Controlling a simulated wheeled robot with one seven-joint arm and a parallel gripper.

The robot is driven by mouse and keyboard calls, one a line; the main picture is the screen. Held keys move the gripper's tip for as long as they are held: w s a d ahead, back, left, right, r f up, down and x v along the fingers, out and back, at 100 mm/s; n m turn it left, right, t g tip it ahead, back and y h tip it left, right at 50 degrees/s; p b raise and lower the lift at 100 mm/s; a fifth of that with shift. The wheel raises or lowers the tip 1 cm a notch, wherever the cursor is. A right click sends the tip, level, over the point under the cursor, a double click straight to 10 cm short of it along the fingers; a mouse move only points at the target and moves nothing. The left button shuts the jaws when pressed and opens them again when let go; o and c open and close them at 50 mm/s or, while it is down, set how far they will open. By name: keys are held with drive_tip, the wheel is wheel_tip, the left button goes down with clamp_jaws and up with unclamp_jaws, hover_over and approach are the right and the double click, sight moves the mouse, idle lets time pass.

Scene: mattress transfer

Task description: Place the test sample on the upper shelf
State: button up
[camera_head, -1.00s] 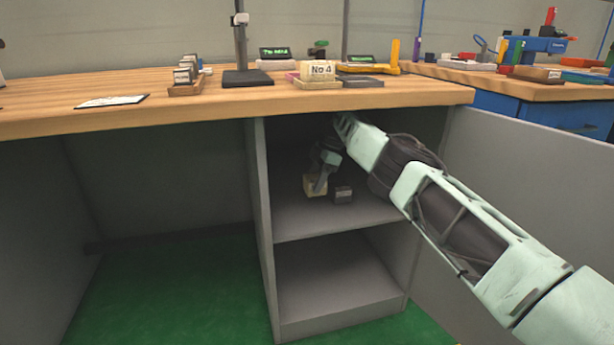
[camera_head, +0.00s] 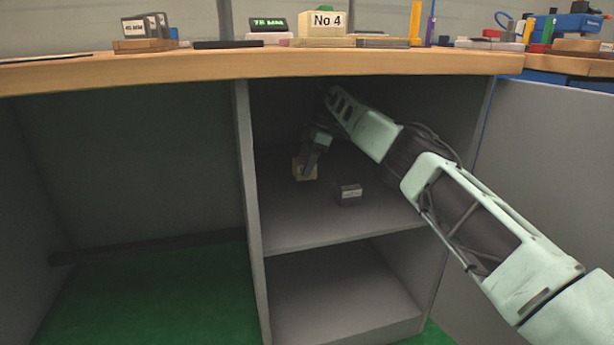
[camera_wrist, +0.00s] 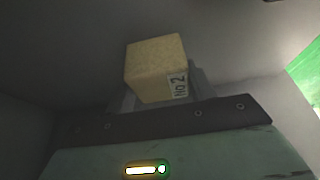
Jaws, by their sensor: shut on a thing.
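The test sample, a tan block (camera_head: 303,171) marked "No 2", is inside the cabinet over the upper shelf (camera_head: 300,225). My gripper (camera_head: 312,160) reaches in from the right and points down, shut on this block. In the wrist view the block (camera_wrist: 156,65) sits between the fingers, its label on the lower right; the fingers are mostly hidden. I cannot tell whether the block touches the shelf.
A small dark block (camera_head: 349,193) with a pale label stands on the upper shelf, right of the tan block. The cabinet's left wall (camera_head: 248,190) and the tabletop edge (camera_head: 180,73) bound the opening. The lower shelf (camera_head: 340,290) is empty.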

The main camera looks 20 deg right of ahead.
drive_tip(key=shift+f+b, duration=1.15)
drive_tip(key=shift+b, duration=0.15)
drive_tip(key=shift+f, duration=0.15)
drive_tip(key=o, duration=1)
drive_tip(key=p+v, duration=0.1)
drive_tip(key=v, duration=0.1)
drive_tip(key=p+v, duration=0.2)
drive_tip(key=v, duration=0.1)
drive_tip(key=shift+a+r+p, duration=0.2)
drive_tip(key=shift+r+p, duration=0.05)
drive_tip(key=shift+p, duration=0.05)
drive_tip(key=d+p, duration=0.3)
drive_tip(key=d, duration=0.8)
drive_tip(key=shift+d+r, duration=0.15)
drive_tip(key=shift+d+f, duration=0.25)
drive_tip(key=shift+d, duration=0.3)
